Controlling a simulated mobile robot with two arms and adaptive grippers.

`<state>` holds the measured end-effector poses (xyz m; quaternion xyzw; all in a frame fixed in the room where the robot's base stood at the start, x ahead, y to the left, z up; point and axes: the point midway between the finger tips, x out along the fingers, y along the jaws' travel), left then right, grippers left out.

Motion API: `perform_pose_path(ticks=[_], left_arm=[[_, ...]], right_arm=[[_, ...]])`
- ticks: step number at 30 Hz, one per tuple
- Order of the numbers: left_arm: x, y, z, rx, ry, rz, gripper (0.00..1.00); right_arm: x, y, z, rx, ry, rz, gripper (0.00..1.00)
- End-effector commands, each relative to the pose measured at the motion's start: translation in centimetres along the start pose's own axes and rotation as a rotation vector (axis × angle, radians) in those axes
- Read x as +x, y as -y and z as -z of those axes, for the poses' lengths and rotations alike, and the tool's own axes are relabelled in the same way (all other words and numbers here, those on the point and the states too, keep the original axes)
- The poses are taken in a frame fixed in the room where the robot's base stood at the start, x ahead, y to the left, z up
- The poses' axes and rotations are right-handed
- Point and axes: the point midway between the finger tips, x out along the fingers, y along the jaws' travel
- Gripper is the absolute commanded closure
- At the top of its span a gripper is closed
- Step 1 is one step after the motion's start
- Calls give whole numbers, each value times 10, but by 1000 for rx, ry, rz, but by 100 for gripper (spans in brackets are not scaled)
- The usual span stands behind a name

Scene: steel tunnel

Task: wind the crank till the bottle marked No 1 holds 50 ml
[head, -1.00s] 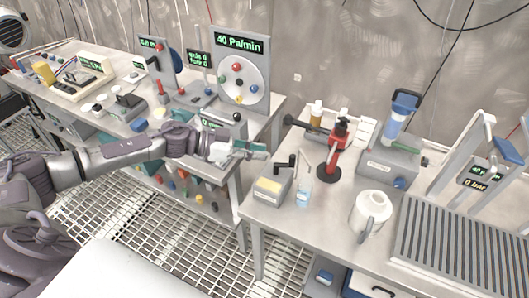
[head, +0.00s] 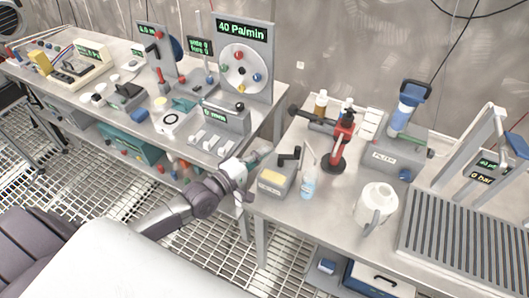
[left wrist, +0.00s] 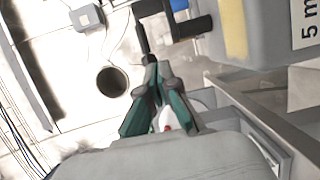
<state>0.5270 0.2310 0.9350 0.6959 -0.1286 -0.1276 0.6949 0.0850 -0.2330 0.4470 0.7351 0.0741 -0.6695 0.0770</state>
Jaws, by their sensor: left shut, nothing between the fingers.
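A grey box with a yellow label (head: 273,180) stands at the left edge of the right-hand table and carries a black crank (head: 288,158). In the left wrist view the crank (left wrist: 150,12) is just beyond my fingertips; whether they touch cannot be told. A small clear bottle (head: 308,187) with blue liquid stands right beside the box; its marking and level are too small to read. My left gripper (head: 262,154) is shut and empty, left of the crank; its teal fingers also show in the left wrist view (left wrist: 152,72). My right gripper is out of view.
A red stand (head: 339,148), a white jug (head: 376,205) and a filter unit (head: 393,155) stand right of the bottle. A ribbed tray (head: 465,235) fills the table's right side. The left bench (head: 185,150) carries several instruments. A gap separates the tables.

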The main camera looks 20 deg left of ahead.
Motion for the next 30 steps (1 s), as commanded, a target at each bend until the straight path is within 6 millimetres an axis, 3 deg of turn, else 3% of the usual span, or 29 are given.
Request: perform_pose_path(ticks=[6,12,21,30], left_arm=[[46,-3,0,0,0,-3,100],[76,-3,-3,-1,2,0,100],[62,-2,-35,0,2,0,100],[61,0,-38,2,1,-1,100]], right_arm=[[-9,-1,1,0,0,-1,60],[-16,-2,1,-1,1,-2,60],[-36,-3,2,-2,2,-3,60],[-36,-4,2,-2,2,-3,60]])
